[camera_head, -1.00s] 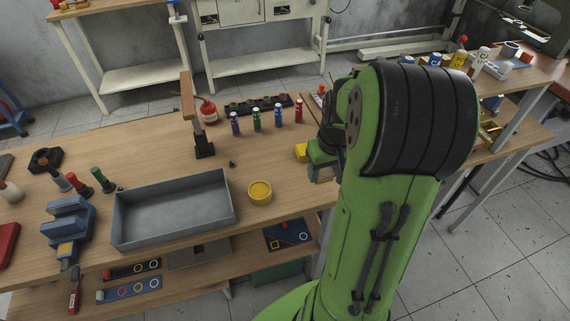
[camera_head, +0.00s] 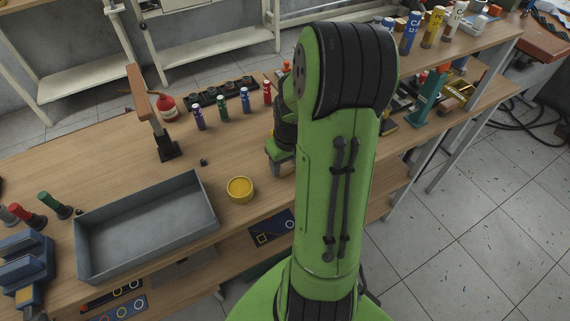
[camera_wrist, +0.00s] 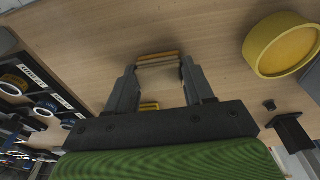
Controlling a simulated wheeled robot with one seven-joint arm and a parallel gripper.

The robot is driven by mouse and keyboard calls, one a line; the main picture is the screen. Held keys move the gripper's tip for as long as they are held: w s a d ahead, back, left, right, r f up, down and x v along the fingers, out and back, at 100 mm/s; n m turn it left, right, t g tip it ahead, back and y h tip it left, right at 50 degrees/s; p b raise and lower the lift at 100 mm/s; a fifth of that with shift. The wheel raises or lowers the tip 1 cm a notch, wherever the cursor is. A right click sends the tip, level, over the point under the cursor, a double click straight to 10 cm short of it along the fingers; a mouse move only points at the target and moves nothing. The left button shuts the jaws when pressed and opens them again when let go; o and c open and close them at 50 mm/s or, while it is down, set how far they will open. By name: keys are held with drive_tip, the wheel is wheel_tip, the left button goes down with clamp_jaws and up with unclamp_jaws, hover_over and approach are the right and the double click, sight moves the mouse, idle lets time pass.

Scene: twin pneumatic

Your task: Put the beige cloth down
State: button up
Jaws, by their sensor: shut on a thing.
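In the wrist view my gripper (camera_wrist: 159,72) has its two grey fingers on either side of a thin tan piece with brown edges (camera_wrist: 158,58). This is seemingly the beige cloth, seen edge-on between the fingertips over the wooden bench. Whether it touches the bench I cannot tell. A small yellow part shows between the fingers nearer the palm. In the head view my green arm covers most of the gripper, and the cloth cannot be made out there.
A yellow round tub (camera_head: 240,189) stands right of an empty grey tray (camera_head: 83,240). Several small coloured bottles and a red bottle (camera_head: 167,107) stand behind, near an upright post (camera_head: 160,130). A dark rack with rings (camera_wrist: 45,103) lies left in the wrist view.

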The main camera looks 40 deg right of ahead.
drive_tip(key=o, duration=0.9)
drive_tip(key=shift+o, duration=0.2)
wheel_tip(320, 180, up, 13)
drive_tip(key=s+a+p, duration=0.1)
drive_tip(key=s+p, duration=0.1)
drive_tip(key=p, duration=0.2)
drive_tip(key=s+a+r+n+t, duration=0.1)
drive_tip(key=s+a+r, duration=0.3)
drive_tip(key=a, duration=0.5)
drive_tip(key=s+a+r+n+t, duration=0.2)
drive_tip(key=s+a+r, duration=0.2)
drive_tip(key=a, duration=0.6)
drive_tip(key=shift+s+r+t, duration=0.25)
drive_tip(key=shift+s+t, duration=0.1)
drive_tip(key=shift+t, duration=0.05)
